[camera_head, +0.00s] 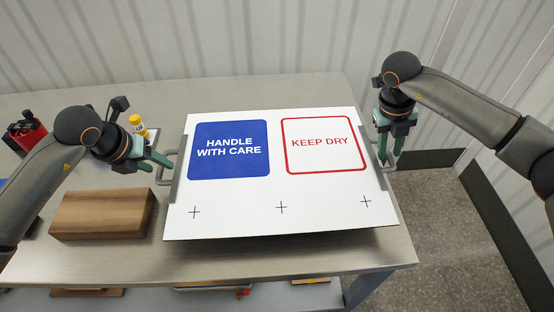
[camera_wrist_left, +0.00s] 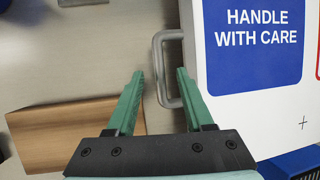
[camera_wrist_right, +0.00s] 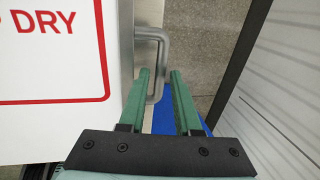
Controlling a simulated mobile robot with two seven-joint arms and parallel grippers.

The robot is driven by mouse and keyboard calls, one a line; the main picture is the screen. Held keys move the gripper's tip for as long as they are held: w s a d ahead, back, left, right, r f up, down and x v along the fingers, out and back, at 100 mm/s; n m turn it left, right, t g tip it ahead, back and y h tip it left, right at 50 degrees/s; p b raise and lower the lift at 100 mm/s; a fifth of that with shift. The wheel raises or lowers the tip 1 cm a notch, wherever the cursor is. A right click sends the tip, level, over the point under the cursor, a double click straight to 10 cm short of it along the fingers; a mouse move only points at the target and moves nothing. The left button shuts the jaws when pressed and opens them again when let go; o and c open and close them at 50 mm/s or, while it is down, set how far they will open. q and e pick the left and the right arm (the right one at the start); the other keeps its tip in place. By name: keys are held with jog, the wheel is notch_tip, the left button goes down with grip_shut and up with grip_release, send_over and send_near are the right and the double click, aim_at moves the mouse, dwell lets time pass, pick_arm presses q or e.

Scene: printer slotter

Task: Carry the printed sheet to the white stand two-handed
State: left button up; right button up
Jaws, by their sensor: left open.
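The printed sheet (camera_head: 280,190) is a white board with a blue "HANDLE WITH CARE" panel and a red-framed "KEEP DRY" panel. It appears above the table, its right side past the table edge. Metal handles are on its left (camera_head: 168,166) and right (camera_head: 391,160) sides. My left gripper (camera_wrist_left: 158,73) is open at the left handle, whose bar shows between the fingers. My right gripper (camera_wrist_right: 158,73) has parted fingers at the right handle, with its bar between them and a gap visible beside it. The white stand is not identifiable in these views.
A wooden block (camera_head: 102,214) lies on the metal table (camera_head: 60,262) left of the sheet. A yellow-capped bottle (camera_head: 138,125) and a red object (camera_head: 27,133) are behind my left arm. Open floor (camera_head: 440,230) lies to the right, with a ribbed wall behind.

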pick_arm(q)
jog(key=c, duration=0.6)
pick_arm(e)
grip_shut()
pick_arm(q)
grip_shut()
dwell(0.4)
